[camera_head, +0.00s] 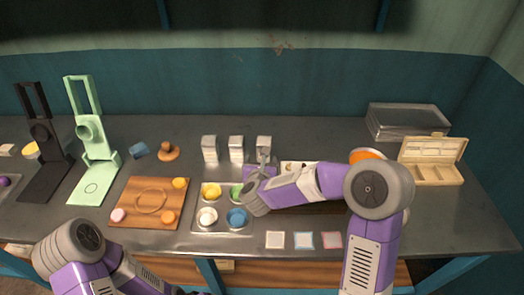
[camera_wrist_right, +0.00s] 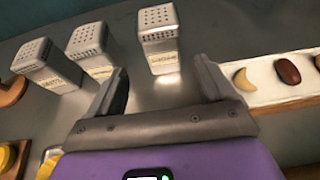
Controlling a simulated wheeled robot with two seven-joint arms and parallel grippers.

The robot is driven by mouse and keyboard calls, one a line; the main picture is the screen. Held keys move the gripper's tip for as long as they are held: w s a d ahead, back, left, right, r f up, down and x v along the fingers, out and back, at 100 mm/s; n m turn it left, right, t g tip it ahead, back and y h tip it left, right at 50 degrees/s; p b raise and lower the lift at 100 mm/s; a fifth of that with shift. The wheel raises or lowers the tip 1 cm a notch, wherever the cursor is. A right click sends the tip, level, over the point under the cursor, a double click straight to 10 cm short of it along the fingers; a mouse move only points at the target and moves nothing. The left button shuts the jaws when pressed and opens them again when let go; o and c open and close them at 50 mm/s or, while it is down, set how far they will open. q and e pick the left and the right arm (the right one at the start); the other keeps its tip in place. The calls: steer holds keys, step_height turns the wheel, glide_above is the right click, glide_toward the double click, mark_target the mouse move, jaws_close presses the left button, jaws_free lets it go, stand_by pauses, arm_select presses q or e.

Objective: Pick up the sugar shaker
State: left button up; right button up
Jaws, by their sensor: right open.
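Three metal shakers with perforated tops stand upright in a row: a left one (camera_head: 209,149), a middle one (camera_head: 236,149) and a right one (camera_head: 264,143). The right wrist view shows the left (camera_wrist_right: 47,68), middle (camera_wrist_right: 90,50) and right (camera_wrist_right: 158,40) shakers. Their labels are too blurred to tell which holds sugar. My right gripper (camera_wrist_right: 161,68) is open and empty. Its fingers point at the right shaker, which shows just beyond and between the fingertips, apparently untouched. My left arm is at the bottom left of the head view; its gripper does not show clearly.
A tray with several coloured bowls (camera_head: 222,233) lies below the shakers, partly behind my right arm. A white ingredient tray (camera_wrist_right: 285,80) is right of the right gripper. A wooden board (camera_head: 135,212) lies left. The counter behind the shakers is clear.

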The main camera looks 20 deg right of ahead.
mark_target(261, 141)
steer(key=x, duration=0.7)
steer(key=shift+w+d+r+b, duration=0.1)
steer(key=shift+d+b, duration=0.15)
steer(key=shift+b, duration=0.15)
steer(key=c, duration=1.1)
